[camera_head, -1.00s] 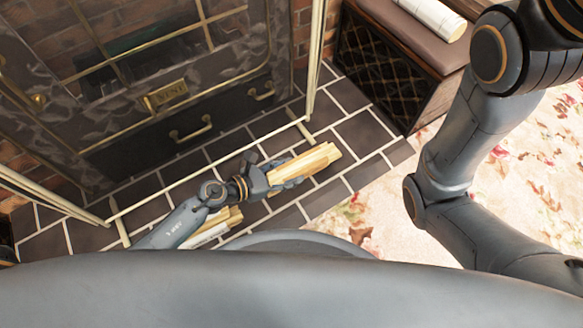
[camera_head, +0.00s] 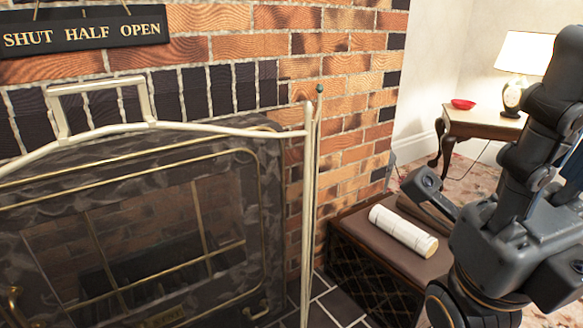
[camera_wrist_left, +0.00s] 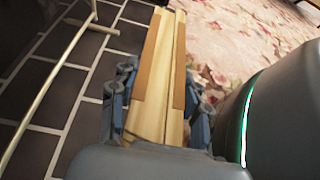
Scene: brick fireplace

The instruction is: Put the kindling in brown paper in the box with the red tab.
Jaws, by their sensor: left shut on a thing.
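The kindling is a bundle of pale sticks (camera_wrist_left: 162,75) with brown paper (camera_wrist_left: 150,78) around it, seen in the left wrist view. My left gripper (camera_wrist_left: 158,95) is shut on it, with blue-grey fingers on both sides of the bundle. The bundle points away from the wrist, above the dark tiles and the flowered carpet. The head view does not show my left gripper or the bundle. My right arm is at the right of the head view, with dark parts near the bench; its finger opening is not clear. No box with a red tab is in view.
A gold-framed fire screen (camera_head: 308,200) stands before the dark stove (camera_head: 120,240). A brown cushioned bench (camera_head: 415,262) with lattice sides holds a white wrapped roll (camera_head: 403,231). A side table (camera_head: 483,124) with a lamp (camera_head: 522,62) and red dish (camera_head: 463,104) stands behind.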

